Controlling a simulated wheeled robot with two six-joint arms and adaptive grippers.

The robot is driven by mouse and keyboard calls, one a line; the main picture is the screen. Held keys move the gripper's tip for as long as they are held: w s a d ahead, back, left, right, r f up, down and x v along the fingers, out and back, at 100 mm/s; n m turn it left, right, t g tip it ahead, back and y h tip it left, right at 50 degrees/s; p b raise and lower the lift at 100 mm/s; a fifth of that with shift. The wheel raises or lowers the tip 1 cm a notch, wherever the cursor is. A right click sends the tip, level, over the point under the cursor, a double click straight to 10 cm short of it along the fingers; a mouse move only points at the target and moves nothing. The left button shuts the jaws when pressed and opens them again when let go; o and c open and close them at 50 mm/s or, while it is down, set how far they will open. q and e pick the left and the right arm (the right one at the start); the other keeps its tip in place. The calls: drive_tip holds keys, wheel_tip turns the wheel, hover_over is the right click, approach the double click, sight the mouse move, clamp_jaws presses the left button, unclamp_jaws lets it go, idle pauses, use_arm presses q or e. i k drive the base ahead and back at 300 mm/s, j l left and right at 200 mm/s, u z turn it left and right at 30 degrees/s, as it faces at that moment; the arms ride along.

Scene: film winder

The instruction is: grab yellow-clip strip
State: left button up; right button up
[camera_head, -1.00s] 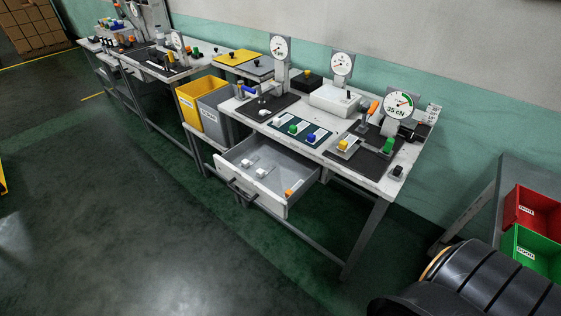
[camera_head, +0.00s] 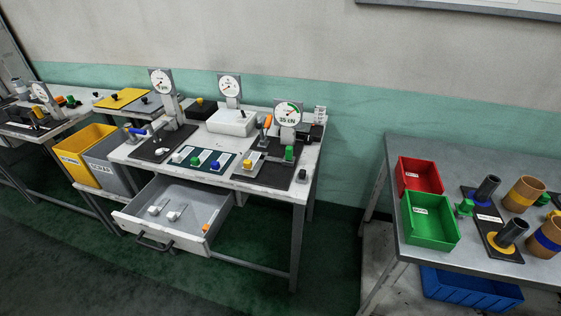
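A small yellow clip or block (camera_head: 248,163) sits on a light plate at the right part of the white workbench (camera_head: 283,193), beside a black base with a green knob (camera_head: 289,154). I cannot tell whether a strip is attached to it. To its left, a dark card (camera_head: 205,160) carries a white, a green (camera_head: 195,161) and a blue piece (camera_head: 215,165). Neither of my grippers is in view.
An open drawer (camera_head: 172,208) juts from the bench front with small white pieces and an orange one inside. A grey table at right holds a red bin (camera_head: 419,175), a green bin (camera_head: 430,220) and brown rolls (camera_head: 523,194). Dark green floor lies in front.

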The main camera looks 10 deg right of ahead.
sight(249, 164)
drive_tip(key=i+j, duration=0.15)
drive_tip(key=j, duration=0.2)
drive_tip(key=i+j+z, duration=0.15)
drive_tip(key=j, duration=0.15)
drive_tip(key=i+j, duration=0.15)
drive_tip(key=j, duration=0.2)
drive_tip(key=i+j+z, duration=0.1)
drive_tip(key=j, duration=0.3)
drive_tip(key=i+j, duration=0.2)
drive_tip(key=j, duration=0.15)
drive_tip(key=z, duration=0.05)
